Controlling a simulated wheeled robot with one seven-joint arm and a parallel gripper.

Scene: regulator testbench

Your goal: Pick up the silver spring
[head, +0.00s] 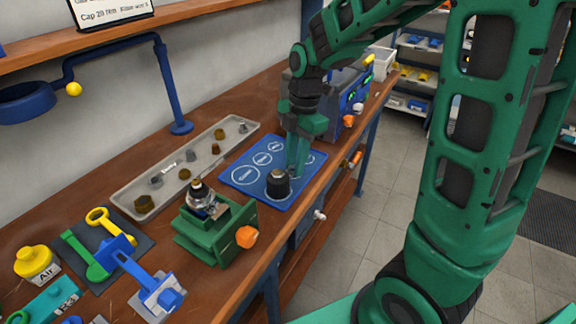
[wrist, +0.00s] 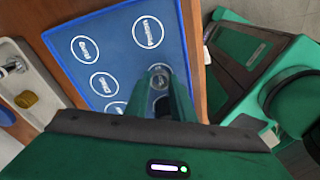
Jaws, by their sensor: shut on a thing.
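My gripper (head: 296,168) points down low over the blue mat (head: 237,170), just behind a dark knurled cap (head: 277,186) that stands on the mat. In the wrist view its two green fingers (wrist: 160,84) are close together, with a small grey piece between the tips. I take this piece to be the silver spring, but the fingers hide most of it and I cannot make out its coils. I cannot tell whether it touches the mat. The dark cap shows partly between the fingers in the wrist view (wrist: 163,107).
Left of the mat lies a long pale tray (head: 125,198) with several small metal and brass parts. A green vise (head: 217,228) with an orange knob holds a regulator body (head: 203,204) in front. A blue test unit (head: 345,100) stands behind my gripper. The bench edge is close on the right.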

